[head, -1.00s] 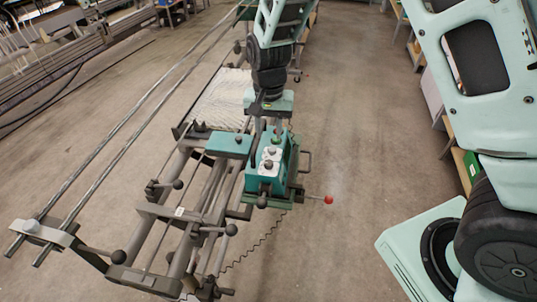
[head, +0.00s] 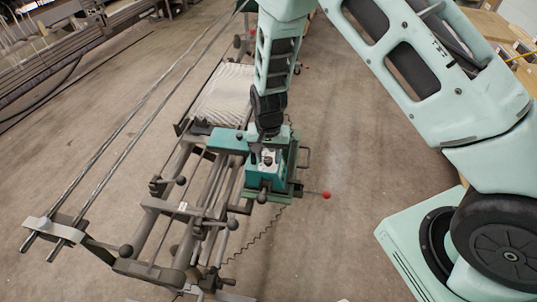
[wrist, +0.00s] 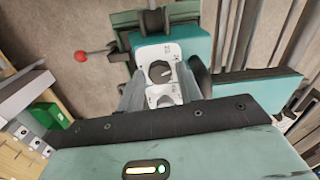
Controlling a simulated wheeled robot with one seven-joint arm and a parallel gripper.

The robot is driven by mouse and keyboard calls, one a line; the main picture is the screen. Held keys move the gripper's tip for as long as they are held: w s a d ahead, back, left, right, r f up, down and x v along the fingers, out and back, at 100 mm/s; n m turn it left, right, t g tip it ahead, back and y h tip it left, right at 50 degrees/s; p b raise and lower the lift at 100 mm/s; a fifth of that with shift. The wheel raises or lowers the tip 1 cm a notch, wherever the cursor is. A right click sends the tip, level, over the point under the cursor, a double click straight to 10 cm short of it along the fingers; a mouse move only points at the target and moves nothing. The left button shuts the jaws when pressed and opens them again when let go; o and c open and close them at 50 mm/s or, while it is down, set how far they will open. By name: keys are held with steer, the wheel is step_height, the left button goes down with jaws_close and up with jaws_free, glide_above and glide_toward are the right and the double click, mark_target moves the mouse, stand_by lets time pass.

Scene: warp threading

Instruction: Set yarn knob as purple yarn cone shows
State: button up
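A teal control box (head: 265,178) with a white top panel stands on the machine, below my arm. In the wrist view, the white panel (wrist: 151,53) carries a dark round knob (wrist: 159,72) with a light pointer mark; the small print around it is too blurred to read. A second round spot lower on the panel is partly hidden by my gripper. My gripper (wrist: 163,93) is over the panel, its fingers apart on either side with the panel showing between them. In the head view my gripper hides part of the box top. No purple yarn cone is visible.
A red-tipped lever (head: 326,195) sticks out right of the box; it also shows in the wrist view (wrist: 81,56). A teal block (head: 226,140) lies to the left. The grey machine frame (head: 165,208) and long rails extend leftward.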

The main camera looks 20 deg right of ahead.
steer(key=c, duration=0.7)
steer(key=n+b, duration=0.2)
steer(key=n, duration=0.1)
steer(key=shift+f, duration=0.15)
steer(key=n+b, duration=0.3)
steer(key=n, duration=0.1)
steer(key=shift+n, duration=0.4)
steer(key=shift+r, duration=0.2)
steer(key=o, duration=0.7)
